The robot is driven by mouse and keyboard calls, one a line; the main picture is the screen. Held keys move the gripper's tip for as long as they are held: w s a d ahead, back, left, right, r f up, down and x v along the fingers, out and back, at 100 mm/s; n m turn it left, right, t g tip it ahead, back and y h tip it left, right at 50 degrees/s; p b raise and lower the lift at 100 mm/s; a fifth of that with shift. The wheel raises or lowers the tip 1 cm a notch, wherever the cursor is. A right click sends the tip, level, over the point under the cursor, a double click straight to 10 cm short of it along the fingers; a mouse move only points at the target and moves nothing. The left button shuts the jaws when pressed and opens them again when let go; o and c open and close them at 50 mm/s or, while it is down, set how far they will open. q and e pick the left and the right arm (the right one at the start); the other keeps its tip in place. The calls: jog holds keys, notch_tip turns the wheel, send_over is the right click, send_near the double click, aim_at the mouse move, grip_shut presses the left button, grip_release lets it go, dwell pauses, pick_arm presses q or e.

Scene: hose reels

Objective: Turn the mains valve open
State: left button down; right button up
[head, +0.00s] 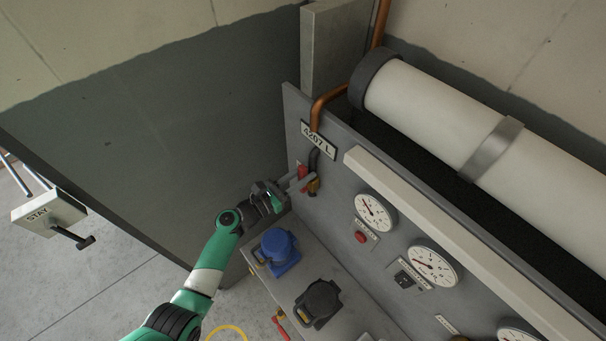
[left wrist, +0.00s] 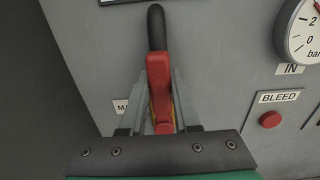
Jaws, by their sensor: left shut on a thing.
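The mains valve has a red lever handle (left wrist: 158,88), seen end-on in the left wrist view, with a dark pipe (left wrist: 156,28) running up behind it. In the head view the red handle (head: 303,171) shows at the left end of the grey panel, below the "4207 L" plate and the copper pipe. My left gripper (left wrist: 160,100) is shut on the red handle, with one finger on each side of it. It also shows in the head view (head: 294,183), reaching in from the lower left. The valve body is mostly hidden behind the handle and fingers. My right gripper is not in view.
Right of the valve, the grey panel (head: 340,176) carries gauges (head: 375,213) and a red bleed button (head: 360,237). Below is a ledge with a blue cap (head: 277,250) and a black cap (head: 318,301). A large white cylinder (head: 430,108) lies above. A "STAY" box (head: 48,212) is at far left.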

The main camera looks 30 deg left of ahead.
pick_arm(q)
jog(key=c, duration=0.6)
grip_release()
jog(key=shift+c, duration=0.2)
jog(key=shift+s, duration=0.1)
jog(key=shift+s+a, duration=0.15)
jog(key=shift+s, duration=0.15)
jog(key=p+v, duration=0.1)
jog(key=v, duration=0.9)
jog(key=shift+s+p, duration=0.3)
jog(key=shift+s, duration=0.1)
jog(key=shift+r, duration=0.1)
